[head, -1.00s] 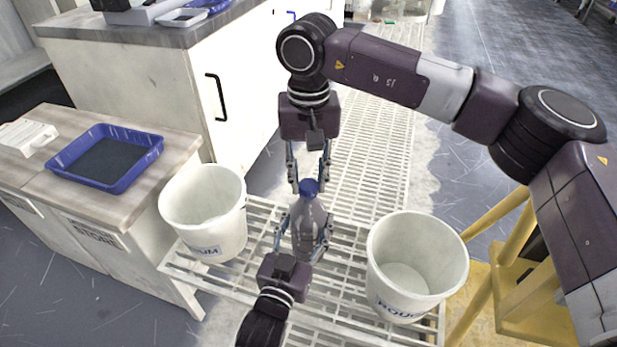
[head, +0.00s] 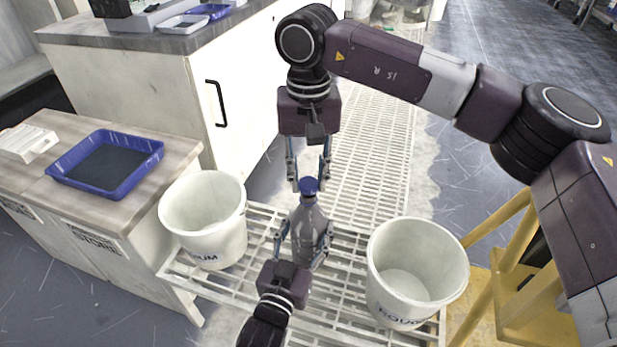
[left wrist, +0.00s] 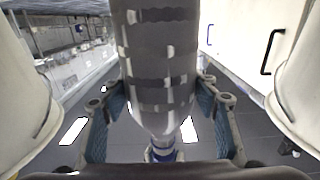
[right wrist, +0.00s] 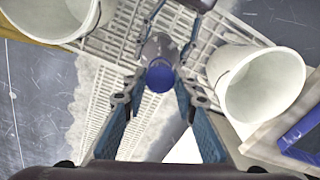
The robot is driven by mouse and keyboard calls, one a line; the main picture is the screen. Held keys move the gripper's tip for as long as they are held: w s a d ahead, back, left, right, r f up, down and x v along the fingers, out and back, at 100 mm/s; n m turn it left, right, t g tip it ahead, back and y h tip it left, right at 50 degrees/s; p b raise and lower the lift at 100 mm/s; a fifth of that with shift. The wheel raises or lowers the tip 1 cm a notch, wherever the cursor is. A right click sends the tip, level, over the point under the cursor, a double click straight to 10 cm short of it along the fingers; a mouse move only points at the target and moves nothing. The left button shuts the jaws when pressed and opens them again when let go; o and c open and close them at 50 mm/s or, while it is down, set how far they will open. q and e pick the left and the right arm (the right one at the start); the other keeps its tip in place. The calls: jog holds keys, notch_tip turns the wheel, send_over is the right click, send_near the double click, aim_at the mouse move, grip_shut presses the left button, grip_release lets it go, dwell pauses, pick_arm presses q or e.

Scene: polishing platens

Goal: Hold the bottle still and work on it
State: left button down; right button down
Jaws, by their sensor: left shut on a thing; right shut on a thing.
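The bottle (head: 309,228) is grey and see-through with a blue cap (head: 309,185). It stands upright above the white slatted rack between two buckets. My left gripper (head: 305,243) is shut on the bottle's body from the front. My right gripper (head: 309,181) comes down from above and is shut on the cap. In the right wrist view the blue cap (right wrist: 160,78) sits between the fingertips. Whether the bottle's base touches the rack is hidden.
A white bucket (head: 203,190) stands left of the bottle and another white bucket (head: 372,270) stands right. The slatted rack (head: 262,222) lies under them. A blue tray (head: 75,185) lies on the left bench. A yellow frame (head: 497,245) stands at right.

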aim_at(308, 183)
jog(key=shift+r, duration=2.05)
pick_arm(q)
jog(key=c, duration=0.7)
grip_release()
